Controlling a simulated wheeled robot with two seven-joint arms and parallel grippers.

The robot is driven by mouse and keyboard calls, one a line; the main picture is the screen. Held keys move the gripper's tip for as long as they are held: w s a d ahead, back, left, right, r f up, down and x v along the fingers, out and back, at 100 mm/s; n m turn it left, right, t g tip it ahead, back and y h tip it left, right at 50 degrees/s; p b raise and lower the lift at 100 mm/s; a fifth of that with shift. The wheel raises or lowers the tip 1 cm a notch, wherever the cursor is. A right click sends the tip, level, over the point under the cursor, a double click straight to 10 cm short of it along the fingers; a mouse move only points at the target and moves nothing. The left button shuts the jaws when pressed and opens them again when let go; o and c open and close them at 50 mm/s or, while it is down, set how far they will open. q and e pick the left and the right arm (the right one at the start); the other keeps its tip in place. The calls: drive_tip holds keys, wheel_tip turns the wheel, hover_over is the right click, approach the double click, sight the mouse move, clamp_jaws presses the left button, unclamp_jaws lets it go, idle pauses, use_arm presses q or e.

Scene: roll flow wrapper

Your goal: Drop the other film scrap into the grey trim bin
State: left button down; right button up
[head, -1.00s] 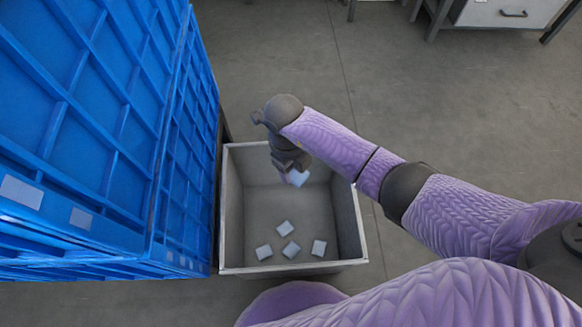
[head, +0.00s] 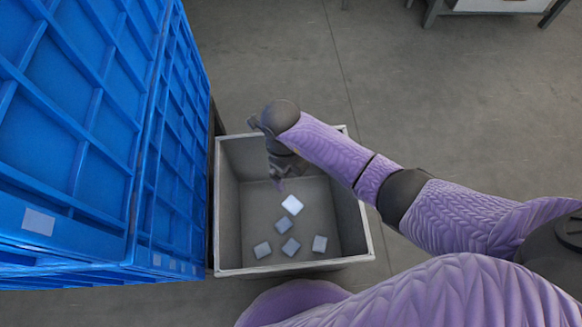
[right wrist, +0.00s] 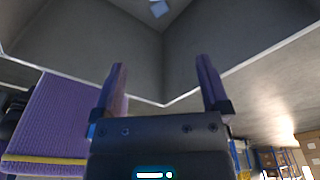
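The grey trim bin (head: 368,215) stands on the floor in the middle of the head view, open at the top. My right gripper (head: 279,186) reaches down into it near its left half. In the right wrist view my right gripper (right wrist: 162,85) has its two fingers spread apart with nothing between them. A bright film scrap (head: 292,205) is just below the fingers in the head view, apart from them; I cannot tell if it rests on the bin floor. Several other pale scraps (head: 290,247) lie on the bin floor. My left gripper is not in view.
A tall blue ribbed crate (head: 95,130) stands close against the left side of the bin. Grey floor (head: 450,110) is open to the right and behind. A bench (head: 490,8) stands at the far top right.

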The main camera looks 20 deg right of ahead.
use_arm(q)
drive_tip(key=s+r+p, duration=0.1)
drive_tip(key=p, duration=0.1)
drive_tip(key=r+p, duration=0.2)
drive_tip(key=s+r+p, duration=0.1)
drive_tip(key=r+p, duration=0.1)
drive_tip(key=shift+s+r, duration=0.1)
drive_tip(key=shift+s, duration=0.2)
use_arm(e)
wheel_tip(320, 180, up, 10)
drive_tip(key=w, duration=0.1)
drive_tip(key=shift+a, duration=0.3)
drive_tip(key=shift+f, duration=0.1)
